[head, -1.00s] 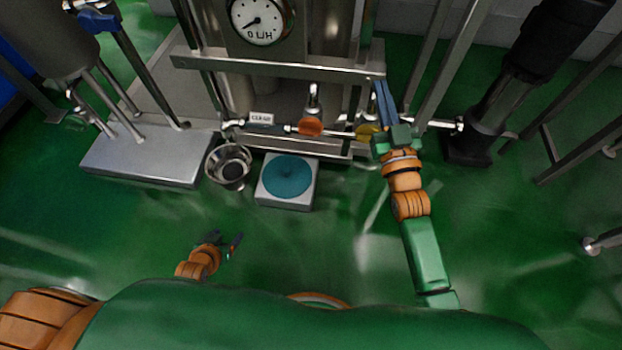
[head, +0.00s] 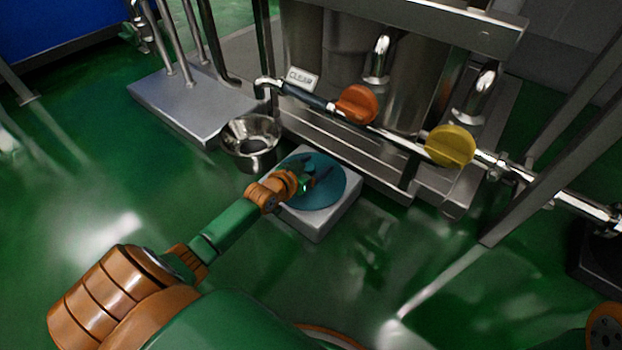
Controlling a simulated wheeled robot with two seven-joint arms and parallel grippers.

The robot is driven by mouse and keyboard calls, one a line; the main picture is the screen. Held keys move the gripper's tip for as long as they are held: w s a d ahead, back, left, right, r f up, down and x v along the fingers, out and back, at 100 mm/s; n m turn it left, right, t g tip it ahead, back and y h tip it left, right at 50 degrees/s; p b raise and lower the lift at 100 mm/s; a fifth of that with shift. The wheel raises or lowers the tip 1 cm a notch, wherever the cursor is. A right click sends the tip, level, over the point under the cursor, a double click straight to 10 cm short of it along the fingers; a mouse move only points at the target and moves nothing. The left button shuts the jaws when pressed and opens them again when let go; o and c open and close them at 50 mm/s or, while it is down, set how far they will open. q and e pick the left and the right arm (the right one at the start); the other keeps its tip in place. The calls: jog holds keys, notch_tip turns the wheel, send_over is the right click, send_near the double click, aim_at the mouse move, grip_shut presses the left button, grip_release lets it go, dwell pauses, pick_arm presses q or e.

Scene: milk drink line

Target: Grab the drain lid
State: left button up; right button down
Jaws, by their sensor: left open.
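The drain lid is a round teal disc (head: 328,193) lying flat on a pale grey square block (head: 318,226) on the floor, in the middle of the head view. My left gripper (head: 315,171) is over the disc with its dark fingers apart. The fingers and wrist hide part of the disc's left side and middle, so its central knob cannot be made out. I cannot tell whether the fingers touch the disc. My right gripper is out of view.
A steel funnel-like drain cup (head: 251,143) stands just left of the block. A pipe with an orange valve handle (head: 356,104) and a yellow one (head: 450,146) runs behind. A steel platform (head: 190,103) lies further left. The green floor in front is clear.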

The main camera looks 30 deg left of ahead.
pick_arm(q)
jog(key=shift+w, duration=0.15)
grip_shut()
jog(key=shift+r+p, duration=0.1)
jog(key=shift+p, duration=0.25)
